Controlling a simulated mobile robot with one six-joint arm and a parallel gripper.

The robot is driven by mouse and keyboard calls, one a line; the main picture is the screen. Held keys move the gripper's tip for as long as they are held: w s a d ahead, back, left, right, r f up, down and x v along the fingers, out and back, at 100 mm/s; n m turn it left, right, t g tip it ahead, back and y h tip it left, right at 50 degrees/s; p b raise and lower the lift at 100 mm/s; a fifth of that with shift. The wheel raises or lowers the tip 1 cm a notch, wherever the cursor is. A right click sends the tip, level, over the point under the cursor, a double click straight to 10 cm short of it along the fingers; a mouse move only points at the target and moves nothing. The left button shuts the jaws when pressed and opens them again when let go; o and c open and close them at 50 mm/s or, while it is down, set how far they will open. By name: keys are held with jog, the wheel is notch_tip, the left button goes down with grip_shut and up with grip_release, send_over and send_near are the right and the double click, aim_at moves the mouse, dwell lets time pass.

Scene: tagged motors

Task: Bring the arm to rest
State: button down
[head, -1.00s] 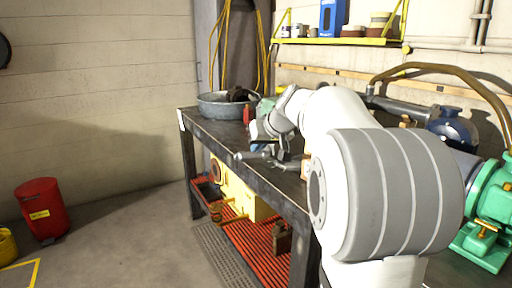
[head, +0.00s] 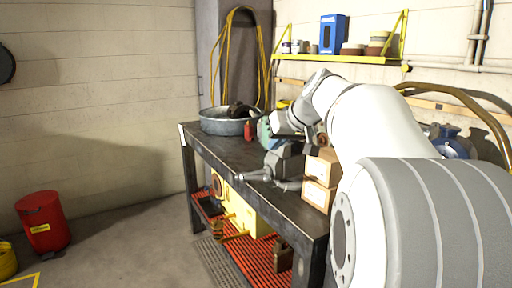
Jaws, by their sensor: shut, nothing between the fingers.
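My gripper (head: 277,124) is at the end of my raised white and grey arm, over the workbench (head: 205,152). It is small and pointed away from the camera, and its fingertips are hard to make out. It is shut and appears to hold nothing. A grey vise (head: 284,163) with a handle stands on the bench just below it. A teal thing (head: 264,132) shows right beside the gripper; I cannot tell whether they touch.
On the bench are a round metal pan (head: 222,126), a small red can (head: 248,131), stacked cardboard boxes (head: 318,181) and a blue motor (head: 455,143), partly hidden by my arm. A yellow shelf (head: 350,58) hangs behind. A red bin (head: 42,221) stands left; the floor between is open.

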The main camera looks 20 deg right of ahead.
jog(key=s+a+f+g+p, duration=0.2)
jog(key=s+a+f+p, duration=0.1)
jog(key=s, duration=0.5)
jog(key=s+a+f+g+h+p, duration=0.1)
jog(key=s+a+f+p, duration=0.3)
jog(key=s, duration=0.5)
jog(key=s+a+f+g+h+p, duration=0.1)
jog(key=s+a+f+g+p, duration=0.2)
jog(key=s+a+p, duration=0.3)
jog(key=s+f, duration=0.1)
jog(key=s, duration=0.1)
jog(key=shift+s+p, duration=0.4)
